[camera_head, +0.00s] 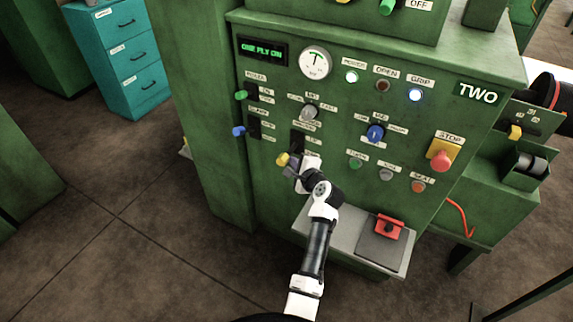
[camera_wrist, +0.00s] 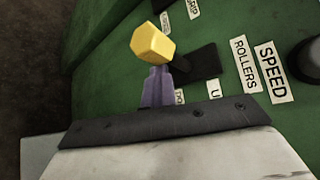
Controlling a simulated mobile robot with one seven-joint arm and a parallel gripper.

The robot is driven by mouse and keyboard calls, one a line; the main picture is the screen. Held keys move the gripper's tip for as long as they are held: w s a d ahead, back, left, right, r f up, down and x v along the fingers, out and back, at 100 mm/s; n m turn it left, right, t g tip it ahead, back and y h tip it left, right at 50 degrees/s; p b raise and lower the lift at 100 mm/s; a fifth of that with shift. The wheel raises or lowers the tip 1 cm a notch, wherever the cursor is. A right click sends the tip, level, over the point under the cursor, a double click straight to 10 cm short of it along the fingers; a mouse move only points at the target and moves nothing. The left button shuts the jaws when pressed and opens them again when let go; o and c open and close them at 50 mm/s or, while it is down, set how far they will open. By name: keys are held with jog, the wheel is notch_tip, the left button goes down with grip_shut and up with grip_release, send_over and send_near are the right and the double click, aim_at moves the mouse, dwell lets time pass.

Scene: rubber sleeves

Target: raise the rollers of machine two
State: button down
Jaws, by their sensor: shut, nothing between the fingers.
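Machine two is a green cabinet (camera_head: 345,190) with a "TWO" plate at its upper right. Its rollers lever has a yellow knob (camera_head: 283,159) and a dark slot plate (camera_head: 297,140). The knob sits below and left of the plate, toward its lower end. In the wrist view the yellow knob (camera_wrist: 153,44) is close up, beside the "ROLLERS" label (camera_wrist: 245,65). My gripper (camera_head: 293,169) is shut and empty, right by the knob. Its purple-grey fingers (camera_wrist: 157,85) show just below the knob in the wrist view; I cannot tell if they touch it.
A green-knobbed lever (camera_head: 241,95) and a blue-knobbed lever (camera_head: 238,131) are at the panel's left. A grey dial (camera_head: 309,113), a blue dial (camera_head: 375,133) and a red stop button (camera_head: 440,160) are nearby. A grey shelf (camera_head: 335,235) with a red-handled piece (camera_head: 389,226) juts out below.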

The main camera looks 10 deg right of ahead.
jog(key=shift+w+a+r+p, duration=0.1)
jog(key=shift+a+r+p, duration=0.1)
jog(key=shift+r, duration=0.15)
jog(key=shift+a+r+p, duration=0.1)
jog(key=shift+r+p, duration=0.1)
jog(key=shift+r, duration=0.15)
jog(key=shift+d+r, duration=0.1)
jog(key=shift+d+r+p, duration=0.1)
jog(key=shift+r+p, duration=0.6)
jog(key=shift+p, duration=0.1)
notch_tip(320, 180, down, 4)
jog(key=d+b, duration=0.1)
jog(key=b, duration=0.2)
jog(key=s+d+r+b, duration=0.1)
jog(key=s+d+r, duration=0.4)
jog(key=d+r, duration=0.1)
jog(key=shift+s+r, duration=0.3)
jog(key=shift+s, duration=0.1)
